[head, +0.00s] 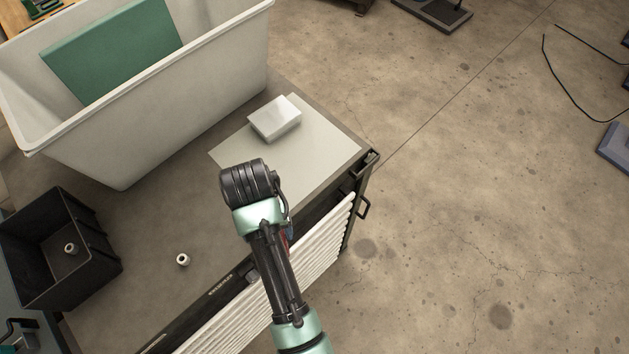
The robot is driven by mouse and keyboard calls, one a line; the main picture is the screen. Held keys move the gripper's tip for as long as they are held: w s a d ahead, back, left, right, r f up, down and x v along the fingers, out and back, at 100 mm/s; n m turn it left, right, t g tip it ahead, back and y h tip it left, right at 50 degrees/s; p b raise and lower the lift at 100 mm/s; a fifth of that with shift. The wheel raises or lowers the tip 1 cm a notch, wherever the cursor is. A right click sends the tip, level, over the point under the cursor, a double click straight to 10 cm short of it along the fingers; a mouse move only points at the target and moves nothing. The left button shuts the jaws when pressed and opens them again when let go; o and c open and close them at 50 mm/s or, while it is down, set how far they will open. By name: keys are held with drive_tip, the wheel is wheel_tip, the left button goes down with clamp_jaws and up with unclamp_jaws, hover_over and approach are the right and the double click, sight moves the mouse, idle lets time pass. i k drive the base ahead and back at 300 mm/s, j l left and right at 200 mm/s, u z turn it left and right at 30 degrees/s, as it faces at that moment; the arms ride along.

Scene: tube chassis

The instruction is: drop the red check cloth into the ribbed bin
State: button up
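I cannot make out the red check cloth; only a small sliver of red and blue (289,235) shows beside my arm, too small to identify. A black open bin (98,247) stands at the left of the bench with a small metal nut in it; I cannot tell whether it is the ribbed bin. A white ribbed surface (310,265) shows along the bench's front side, partly behind my arm. My arm reaches up from the bottom over the bench edge and ends in a black wrist joint. My gripper's fingers are hidden.
A large pale tub (150,130) with a green panel (115,50) stands at the back left of the bench. A white box (275,119) lies on a grey sheet (325,150). A loose nut (183,259) lies on the bench. The concrete floor at right is mostly clear.

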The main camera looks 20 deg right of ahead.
sight(88, 257)
drive_tip(key=k+u, duration=0.1)
drive_tip(key=u, duration=0.6)
drive_tip(key=i+l+u, duration=0.1)
drive_tip(key=u, duration=0.25)
drive_tip(key=i+l+u, duration=0.1)
drive_tip(key=l+u, duration=0.15)
drive_tip(key=u, duration=0.15)
drive_tip(key=l+u, duration=0.2)
drive_tip(key=u, duration=0.15)
drive_tip(key=i, duration=0.05)
